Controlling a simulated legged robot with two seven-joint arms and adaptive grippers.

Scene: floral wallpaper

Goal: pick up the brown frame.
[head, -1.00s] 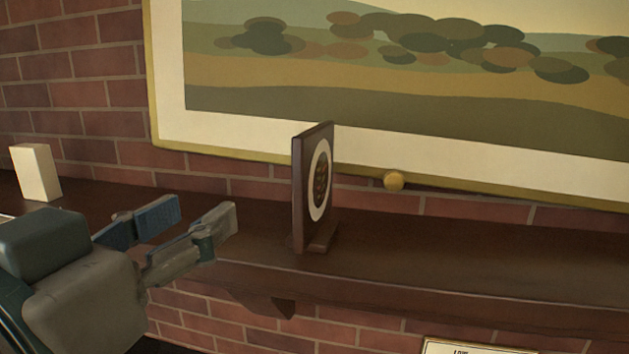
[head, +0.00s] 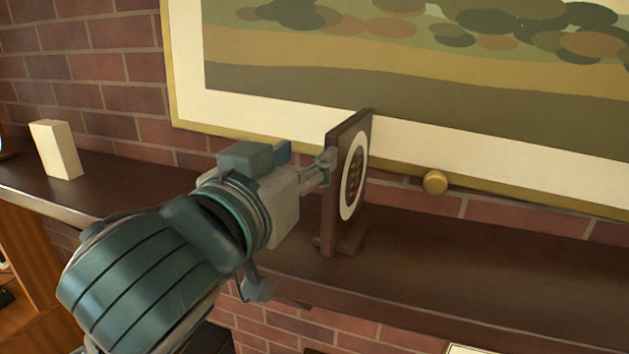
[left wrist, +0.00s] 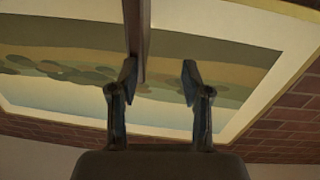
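The brown frame (head: 331,205) stands upright on the dark shelf, seen at an angle, with a white oval and a dark pattern on its face. My left gripper (head: 322,168) is at the frame's left edge in the head view, and its fingertips are partly hidden there. In the left wrist view the two fingers of this gripper (left wrist: 158,74) are spread apart. The frame (left wrist: 143,42) shows there as a narrow brown bar reaching between them, close beside the left finger. Whether that finger touches it I cannot tell. My right gripper is not in view.
The dark wooden shelf (head: 470,262) runs along a brick wall. A cream block (head: 56,150) stands at its left end. A large landscape picture (head: 420,85) hangs behind, with a gold ball (head: 435,182) near its lower edge. The shelf right of the frame is clear.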

